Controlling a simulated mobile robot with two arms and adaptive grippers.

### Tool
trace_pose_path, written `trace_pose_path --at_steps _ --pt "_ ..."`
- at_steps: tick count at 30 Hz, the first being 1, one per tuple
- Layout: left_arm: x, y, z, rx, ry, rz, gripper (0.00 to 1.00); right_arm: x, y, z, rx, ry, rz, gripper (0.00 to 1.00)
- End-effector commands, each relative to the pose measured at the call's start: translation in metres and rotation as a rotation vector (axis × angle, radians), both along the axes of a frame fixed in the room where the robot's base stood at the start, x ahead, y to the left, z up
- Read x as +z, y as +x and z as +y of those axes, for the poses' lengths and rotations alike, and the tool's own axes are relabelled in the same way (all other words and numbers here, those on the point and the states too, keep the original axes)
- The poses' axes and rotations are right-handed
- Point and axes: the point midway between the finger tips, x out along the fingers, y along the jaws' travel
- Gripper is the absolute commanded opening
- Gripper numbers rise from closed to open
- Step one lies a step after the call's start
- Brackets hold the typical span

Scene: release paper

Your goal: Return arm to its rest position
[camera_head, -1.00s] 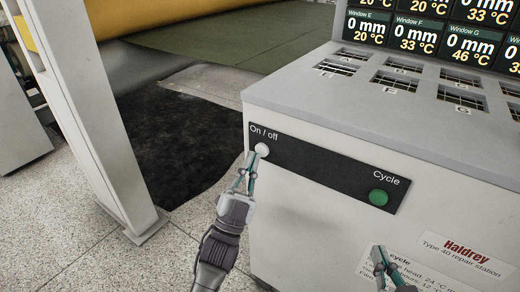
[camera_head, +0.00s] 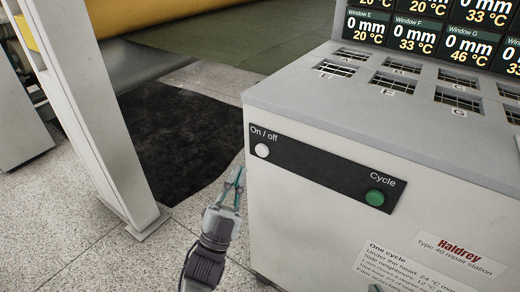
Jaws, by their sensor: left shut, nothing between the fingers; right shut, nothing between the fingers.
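My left gripper (camera_head: 238,170) is shut and empty. Its fingertips point up, just left of the repair station's front corner and below the round white on/off button (camera_head: 262,150), apart from it. The on/off button and the green Cycle button (camera_head: 374,197) sit on a dark strip on the station's front. Of my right gripper (camera_head: 375,288), only a small tip shows at the bottom edge, in front of the station's lower front; it is shut and the rest is out of frame.
The grey repair station (camera_head: 330,235) fills the right side, with grilled windows on top and dark displays (camera_head: 430,30) behind. A white post (camera_head: 85,110) stands at the left. A dark mat (camera_head: 180,135) lies on the speckled floor. A yellow roll is at the back.

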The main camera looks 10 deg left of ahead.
Motion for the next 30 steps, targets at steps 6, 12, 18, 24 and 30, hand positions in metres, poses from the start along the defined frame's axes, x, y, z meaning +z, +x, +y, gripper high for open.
trace_pose_path --at_steps 6,12,18,24,30 --pt "0.000 -0.001 0.000 0.000 0.000 0.000 0.00 -0.001 -0.001 0.000 -0.001 -0.001 0.004 0.00" --pt "0.000 0.000 0.000 0.000 -0.001 0.003 0.00 -0.001 -0.001 0.000 0.000 -0.001 0.004 0.00" --pt "-0.018 0.006 0.008 -0.006 -0.049 0.200 0.00 -0.001 0.000 0.000 0.000 -0.001 0.003 0.00" --pt "-0.073 -0.002 0.018 -0.022 -0.179 0.671 0.00 -0.001 0.000 0.000 0.000 -0.001 0.003 0.00" --pt "-0.116 -0.031 0.017 -0.029 -0.268 1.001 0.00 -0.001 0.000 0.000 0.000 -0.001 0.003 0.00"
